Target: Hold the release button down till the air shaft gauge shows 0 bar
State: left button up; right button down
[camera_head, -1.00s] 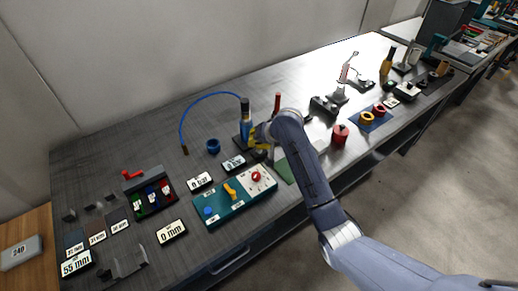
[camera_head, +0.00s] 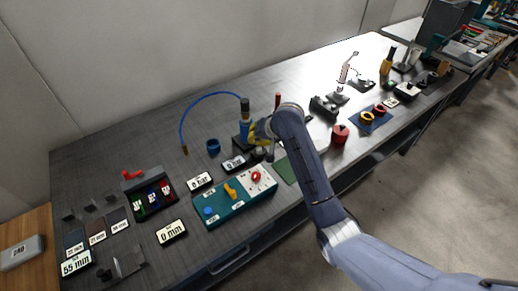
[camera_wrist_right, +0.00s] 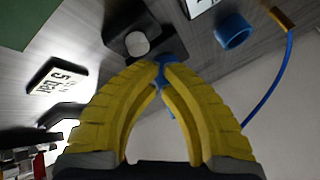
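My right gripper (camera_head: 257,134) is at the blue air tool (camera_head: 245,128), which stands upright in a black base with a blue hose at its top. In the right wrist view the yellow fingertips (camera_wrist_right: 165,72) come together on a blue part of that tool. A black block with a round grey button (camera_wrist_right: 137,43) lies just beyond the fingertips. A gauge (camera_wrist_right: 57,84) beside it seems to read 5 bar, seen upside down. Two more gauges (camera_head: 200,182) (camera_head: 233,164) stand left of the gripper; the nearer reads 0 bar. My left gripper is out of view.
A teal panel (camera_head: 215,217) with a yellow lever, red knob and blue button lies in front. A blue ring (camera_head: 213,146) and the blue hose (camera_head: 190,112) are to the left. A green mat (camera_head: 286,169) lies beside my arm. A red cylinder (camera_head: 340,134) stands right.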

jog(key=shift+r, duration=2.5)
jog(key=shift+d, duration=0.1)
